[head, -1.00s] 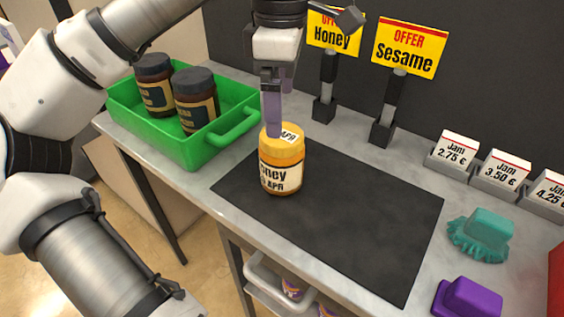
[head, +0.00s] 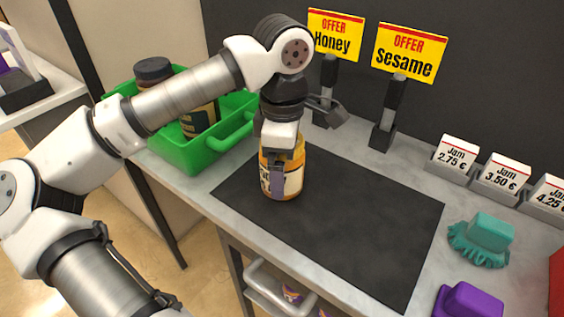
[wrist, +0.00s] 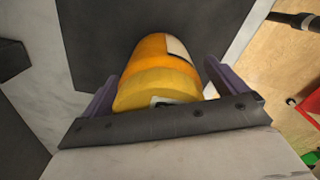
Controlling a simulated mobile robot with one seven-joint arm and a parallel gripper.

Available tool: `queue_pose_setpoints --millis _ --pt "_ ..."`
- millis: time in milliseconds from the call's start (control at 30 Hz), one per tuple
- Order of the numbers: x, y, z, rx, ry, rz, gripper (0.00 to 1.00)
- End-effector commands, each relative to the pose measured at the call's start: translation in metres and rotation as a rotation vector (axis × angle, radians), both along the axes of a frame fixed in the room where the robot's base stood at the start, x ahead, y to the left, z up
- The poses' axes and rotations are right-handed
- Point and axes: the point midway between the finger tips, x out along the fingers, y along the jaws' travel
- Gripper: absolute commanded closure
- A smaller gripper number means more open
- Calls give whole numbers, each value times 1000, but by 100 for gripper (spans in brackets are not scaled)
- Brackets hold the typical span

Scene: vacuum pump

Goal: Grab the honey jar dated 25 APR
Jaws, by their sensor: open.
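The honey jar (head: 293,178) has a yellow-orange lid and a pale label. It stands upright on the black mat (head: 345,225); in the earlier head frame its label ends in "APR", and now most of the label is hidden by my gripper. My gripper (head: 277,182) points down in front of the jar in the head view, its fingers beside the jar's body. In the wrist view the jar (wrist: 165,72) lies between the two open purple fingers (wrist: 165,85), with room visible on both sides.
A green crate (head: 190,150) with dark jars (head: 200,118) stands at the left, partly behind my arm. Offer signs (head: 409,52) stand behind the mat, price holders (head: 500,178) at the right.

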Motion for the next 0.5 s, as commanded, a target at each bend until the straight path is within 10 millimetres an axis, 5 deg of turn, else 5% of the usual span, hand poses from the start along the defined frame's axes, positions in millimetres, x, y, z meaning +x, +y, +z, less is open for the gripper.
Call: queue_pose_setpoints --millis 167,500 --pt "0 0 0 0 0 0 3" --pt "0 0 0 0 0 0 46"
